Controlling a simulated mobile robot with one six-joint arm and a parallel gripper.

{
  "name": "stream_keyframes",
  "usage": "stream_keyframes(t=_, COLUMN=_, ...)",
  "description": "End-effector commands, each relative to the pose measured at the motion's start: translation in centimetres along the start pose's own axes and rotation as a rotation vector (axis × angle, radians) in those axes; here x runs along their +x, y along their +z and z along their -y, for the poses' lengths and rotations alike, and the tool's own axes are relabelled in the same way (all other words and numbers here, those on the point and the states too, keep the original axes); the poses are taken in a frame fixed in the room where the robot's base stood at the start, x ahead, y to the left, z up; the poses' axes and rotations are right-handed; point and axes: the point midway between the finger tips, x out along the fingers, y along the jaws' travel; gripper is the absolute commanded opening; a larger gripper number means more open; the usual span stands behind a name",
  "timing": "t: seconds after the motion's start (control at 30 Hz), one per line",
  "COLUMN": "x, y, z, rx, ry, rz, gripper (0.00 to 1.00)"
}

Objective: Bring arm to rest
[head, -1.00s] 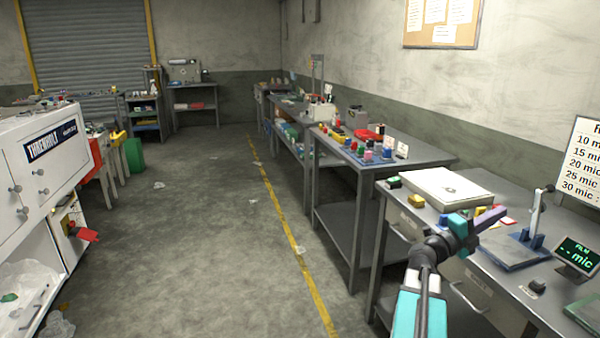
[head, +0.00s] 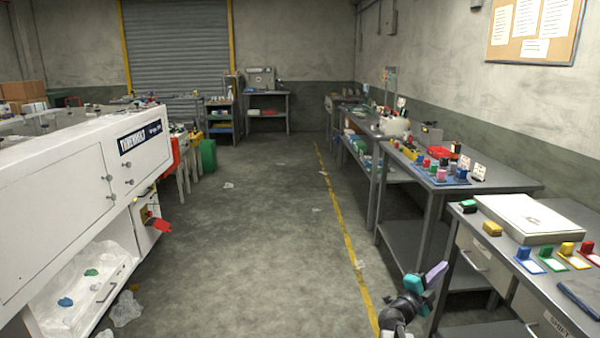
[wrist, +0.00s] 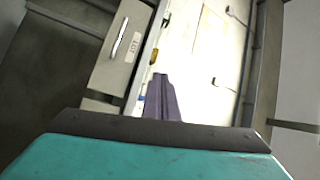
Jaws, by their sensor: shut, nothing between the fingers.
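My gripper (head: 436,272) is at the lower right of the head view, with its purple fingers shut and nothing held. It stands in front of the near grey workbench (head: 463,222), by its left end. In the wrist view the closed fingers (wrist: 161,98) point toward the bench drawer and a bright top surface. Part of my dark wrist and teal arm shows below the fingers. The rest of my arm is out of the head view.
A white machine (head: 70,190) with an open lower bin fills the left. A second bench (head: 490,178) with coloured items stands beyond the near one. A white flat box (head: 528,218) lies on the near bench. The floor (head: 250,250) between is mostly clear, with scraps and a yellow line.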

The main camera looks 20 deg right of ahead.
Motion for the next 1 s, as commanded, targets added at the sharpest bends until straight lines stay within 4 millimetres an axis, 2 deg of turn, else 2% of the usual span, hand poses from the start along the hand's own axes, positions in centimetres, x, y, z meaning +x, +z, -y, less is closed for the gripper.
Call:
stream_keyframes(t=0.03, x=-1.4, y=2.3, z=-0.5, rx=-0.021, ry=-0.001, rz=0.056, gripper=0.0)
stream_keyframes(t=0.2, x=-6.1, y=9.1, z=-2.2, rx=-0.097, ry=-0.004, rz=0.244, gripper=0.0)
stream_keyframes(t=0.37, x=-11.3, y=15.0, z=-4.2, rx=-0.176, ry=-0.008, rz=0.427, gripper=0.0)
stream_keyframes(t=0.5, x=-16.3, y=19.4, z=-6.3, rx=-0.251, ry=-0.01, rz=0.589, gripper=0.0)
stream_keyframes(t=0.67, x=-22.5, y=23.6, z=-9.0, rx=-0.346, ry=-0.012, rz=0.777, gripper=0.0)
stream_keyframes(t=0.8, x=-28.4, y=26.4, z=-11.7, rx=-0.436, ry=-0.013, rz=0.943, gripper=0.0)
stream_keyframes(t=1.0, x=-37.0, y=28.7, z=-16.2, rx=-0.58, ry=-0.009, rz=1.182, gripper=0.0)
